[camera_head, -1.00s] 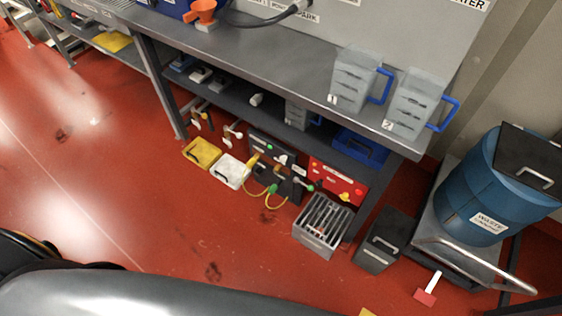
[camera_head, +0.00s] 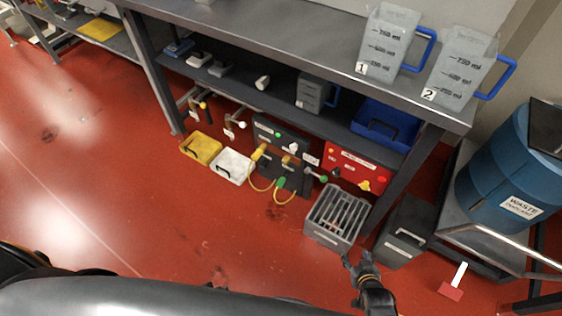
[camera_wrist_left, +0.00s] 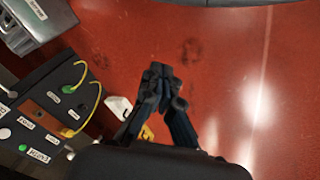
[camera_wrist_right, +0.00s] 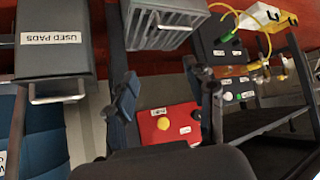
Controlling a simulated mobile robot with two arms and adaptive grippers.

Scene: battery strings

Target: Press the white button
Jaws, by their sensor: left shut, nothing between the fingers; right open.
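A dark panel (camera_head: 270,130) stands under the bench, with a small round white button (camera_head: 293,147) on its face. The panel also shows at the left of the left wrist view (camera_wrist_left: 45,115), with a small white round spot (camera_wrist_left: 4,109) at the frame edge. In the right wrist view it is at the right, and a small white round spot (camera_wrist_right: 228,96) shows there. My right gripper (camera_head: 355,257) is open and empty in front of the slotted grey basket, apart from the panel. My left gripper (camera_wrist_left: 157,72) is shut and empty above the floor; I cannot make it out in the head view.
A red panel (camera_head: 350,165) with a yellow knob stands right of the dark panel. The slotted basket (camera_head: 335,232) and a dark bin (camera_head: 402,232) stand in front. Yellow cables hang from the dark panel. Yellow (camera_head: 201,147) and white (camera_head: 232,165) cases lie left. The floor ahead is clear.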

